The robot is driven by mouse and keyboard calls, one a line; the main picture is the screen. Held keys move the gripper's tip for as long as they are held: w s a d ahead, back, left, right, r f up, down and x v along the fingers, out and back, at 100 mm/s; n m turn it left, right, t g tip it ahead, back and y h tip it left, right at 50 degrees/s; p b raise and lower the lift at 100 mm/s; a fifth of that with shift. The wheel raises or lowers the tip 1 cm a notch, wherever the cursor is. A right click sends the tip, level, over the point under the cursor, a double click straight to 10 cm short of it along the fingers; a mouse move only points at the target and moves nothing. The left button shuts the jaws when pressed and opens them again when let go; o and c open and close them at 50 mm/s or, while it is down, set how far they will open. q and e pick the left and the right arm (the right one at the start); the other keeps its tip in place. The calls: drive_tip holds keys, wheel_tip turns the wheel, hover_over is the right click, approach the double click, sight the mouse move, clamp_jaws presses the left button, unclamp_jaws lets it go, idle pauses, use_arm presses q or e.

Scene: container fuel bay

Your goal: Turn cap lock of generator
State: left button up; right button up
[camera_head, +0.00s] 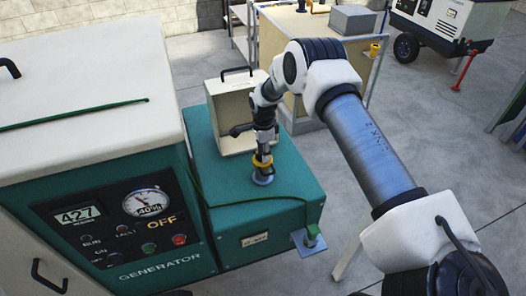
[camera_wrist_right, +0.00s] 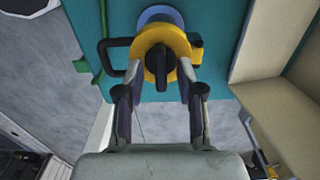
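The generator (camera_head: 160,245) stands at the left of the head view, with a dark control panel reading OFF. Its lower teal box (camera_head: 230,185) carries the yellow cap (camera_head: 262,160) on a blue round base. In the right wrist view the yellow cap (camera_wrist_right: 153,42) has a dark raised handle across its middle. My right gripper (camera_head: 265,138) points down at the cap. In the wrist view its fingers (camera_wrist_right: 160,75) are spread to either side of the handle, with gaps visible. Contact with the cap cannot be told. My left gripper is not in view.
A beige case (camera_head: 230,105) with a black handle stands on the teal box just behind the cap. A green cord runs along the box. A bench with a grey box (camera_head: 353,20) and a wheeled unit (camera_head: 445,25) stand behind.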

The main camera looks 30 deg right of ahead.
drive_tip(key=shift+a+r, duration=0.1)
drive_tip(key=shift+r, duration=0.25)
wheel_tip(320, 180, up, 11)
drive_tip(key=shift+r, duration=0.15)
